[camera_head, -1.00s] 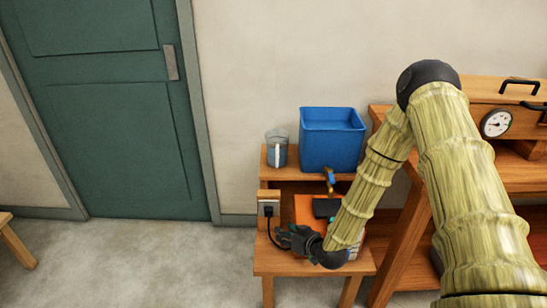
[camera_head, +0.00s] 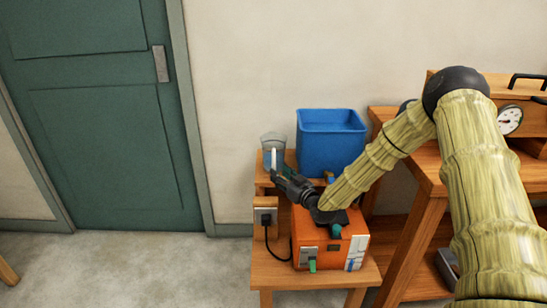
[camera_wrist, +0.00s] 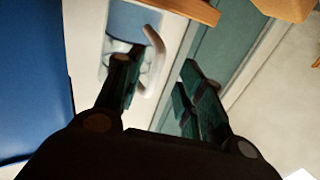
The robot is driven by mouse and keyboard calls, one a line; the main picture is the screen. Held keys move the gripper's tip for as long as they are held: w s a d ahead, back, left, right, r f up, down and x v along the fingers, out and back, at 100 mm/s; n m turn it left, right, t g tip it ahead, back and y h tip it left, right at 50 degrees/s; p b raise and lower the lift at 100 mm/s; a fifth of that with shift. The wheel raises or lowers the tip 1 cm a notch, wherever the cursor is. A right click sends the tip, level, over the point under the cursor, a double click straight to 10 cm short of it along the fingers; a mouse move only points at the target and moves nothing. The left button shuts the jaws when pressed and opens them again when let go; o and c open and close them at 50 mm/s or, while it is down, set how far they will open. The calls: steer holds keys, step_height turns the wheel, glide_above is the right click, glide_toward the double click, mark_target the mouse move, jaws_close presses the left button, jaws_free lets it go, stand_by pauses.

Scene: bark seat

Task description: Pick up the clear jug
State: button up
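The clear jug (camera_head: 267,153) stands on the upper wooden shelf, left of the blue bin. Its pale handle faces me. My gripper (camera_head: 276,175) is just in front of the jug, near the handle. In the wrist view my gripper (camera_wrist: 162,60) is open, with its two dark fingers apart. The jug's handle (camera_wrist: 157,50) shows between and just beyond the fingertips. The left finger overlaps part of the jug (camera_wrist: 112,50) in that view. I cannot tell whether a finger touches it.
The blue bin (camera_head: 330,148) stands close to the jug's right. An orange box (camera_head: 325,250) sits on the lower shelf beneath my arm, beside a socket with a black cable (camera_head: 265,215). The wall is behind; a green door (camera_head: 105,110) is at left.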

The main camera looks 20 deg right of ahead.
steer(key=shift+x, duration=2.65)
steer(key=shift+d, duration=0.1)
jaws_close()
